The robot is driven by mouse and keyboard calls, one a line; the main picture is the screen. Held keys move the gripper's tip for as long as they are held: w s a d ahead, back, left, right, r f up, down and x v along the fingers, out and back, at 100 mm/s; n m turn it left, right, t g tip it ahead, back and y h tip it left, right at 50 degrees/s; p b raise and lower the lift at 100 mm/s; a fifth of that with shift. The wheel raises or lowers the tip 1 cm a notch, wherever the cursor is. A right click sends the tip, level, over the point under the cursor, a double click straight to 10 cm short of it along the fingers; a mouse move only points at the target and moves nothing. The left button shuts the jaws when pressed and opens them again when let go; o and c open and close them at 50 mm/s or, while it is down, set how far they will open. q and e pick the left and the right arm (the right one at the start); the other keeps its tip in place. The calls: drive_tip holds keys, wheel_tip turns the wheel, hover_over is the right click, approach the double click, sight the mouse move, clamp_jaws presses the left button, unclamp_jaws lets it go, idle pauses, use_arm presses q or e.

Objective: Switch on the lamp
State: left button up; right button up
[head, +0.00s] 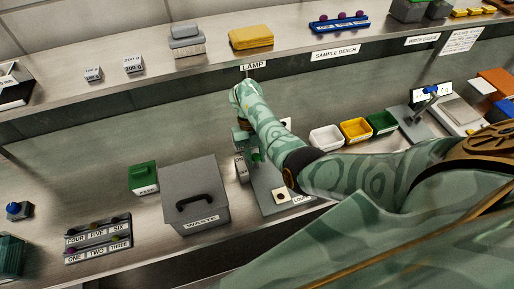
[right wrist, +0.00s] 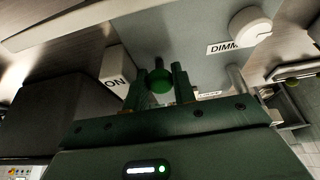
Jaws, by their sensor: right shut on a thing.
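The LAMP label (head: 253,65) is on the edge of the upper shelf. My right arm reaches across the bench below it, and the arm hides most of what stands there. In the right wrist view my right gripper (right wrist: 159,86) is shut on a small green ball-ended knob (right wrist: 160,80), which sits between its two fingers. An ON label (right wrist: 116,82) is just left of the fingers. A white dimmer knob (right wrist: 252,27) is at the upper right on a grey panel (right wrist: 185,40). I cannot tell whether the lamp is lit. My left gripper is not in view.
A grey waste box (head: 190,218) and a green box (head: 143,177) stand left of my right arm. White (head: 326,138), yellow (head: 355,130) and green (head: 382,122) bins stand to the right. Labelled racks (head: 97,238) lie at the lower left.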

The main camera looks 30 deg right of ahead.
drive_tip(key=shift+w+f+g+b, duration=0.25)
drive_tip(key=shift+w+g+b, duration=0.15)
drive_tip(key=shift+g+b, duration=0.7)
drive_tip(key=o, duration=0.7)
drive_tip(key=shift+w, duration=0.1)
drive_tip(key=shift+d, duration=0.1)
